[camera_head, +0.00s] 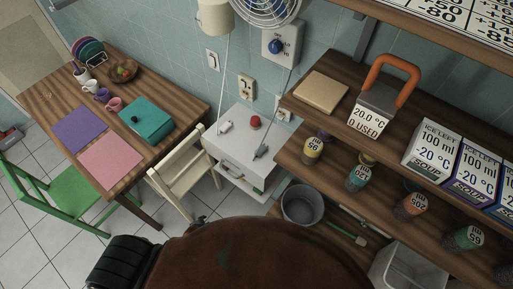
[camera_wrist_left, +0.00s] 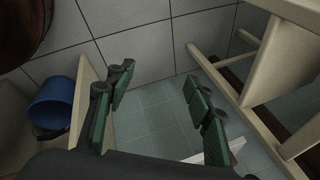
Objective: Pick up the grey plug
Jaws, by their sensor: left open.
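The grey plug (camera_head: 261,151) lies near the front right edge of the white cabinet top (camera_head: 233,146) in the head view. A dark cord appears to run up from near it toward the wall. A white plug (camera_head: 224,127) lies to its left, and a red button (camera_head: 255,122) is behind. My left gripper (camera_wrist_left: 158,95) is open and empty in the left wrist view, with green-padded fingers spread above the tiled floor. The grey plug does not show in that view. I cannot make out the left fingers in the head view. My right gripper is not in view.
A cream chair (camera_head: 183,172) stands left of the cabinet. Wooden shelves (camera_head: 330,160) with jars and boxes are on the right, with a grey bucket (camera_head: 303,204) below. In the wrist view, a blue bucket (camera_wrist_left: 53,104) and cream wooden frames flank the gripper.

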